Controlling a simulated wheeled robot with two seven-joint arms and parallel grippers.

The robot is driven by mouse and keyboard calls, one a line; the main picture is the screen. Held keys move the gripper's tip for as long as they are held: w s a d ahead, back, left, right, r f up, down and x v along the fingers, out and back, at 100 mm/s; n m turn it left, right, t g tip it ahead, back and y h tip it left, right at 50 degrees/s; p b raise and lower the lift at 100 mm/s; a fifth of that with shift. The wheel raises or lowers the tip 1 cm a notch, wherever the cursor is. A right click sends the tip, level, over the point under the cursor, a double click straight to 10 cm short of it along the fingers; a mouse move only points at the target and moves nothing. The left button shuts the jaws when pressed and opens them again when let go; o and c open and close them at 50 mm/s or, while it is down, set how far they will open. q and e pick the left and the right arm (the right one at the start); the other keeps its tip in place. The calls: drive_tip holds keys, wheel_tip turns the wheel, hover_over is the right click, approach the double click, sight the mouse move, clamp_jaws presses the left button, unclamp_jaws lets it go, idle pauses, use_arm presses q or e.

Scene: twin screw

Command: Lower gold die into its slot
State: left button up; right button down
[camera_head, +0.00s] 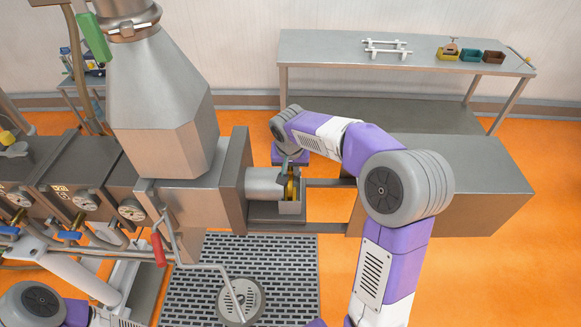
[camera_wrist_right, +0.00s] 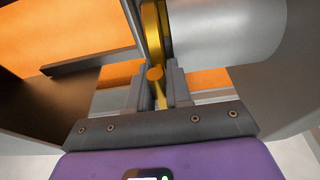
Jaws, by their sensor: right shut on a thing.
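The gold die (camera_head: 291,187) sits upright at the right end of the silver cylindrical housing (camera_head: 262,185), within the slot between it and a small end plate. Only its edge shows in the head view. My right gripper (camera_head: 291,162) comes down over it from above and behind. In the wrist view the gold die (camera_wrist_right: 151,25) stands beside the curved silver housing (camera_wrist_right: 215,30), and my fingers (camera_wrist_right: 162,88) are shut on its narrow gold handle with a round knob. I cannot tell whether the die is fully seated. My left gripper is outside the view.
A metal box (camera_head: 440,185) stands right of the housing, joined by rails. A hopper (camera_head: 160,100) rises at left. A steel table (camera_head: 400,70) at the back holds a white rack and several small bins (camera_head: 470,56). A crank handle and floor grate (camera_head: 245,260) lie in front.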

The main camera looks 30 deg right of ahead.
drive_tip(key=shift+f, duration=0.1)
drive_tip(key=c, duration=1)
unclamp_jaws()
drive_tip(key=shift+o, duration=0.2)
drive_tip(key=v, duration=0.7)
drive_tip(key=shift+r+p, duration=0.3)
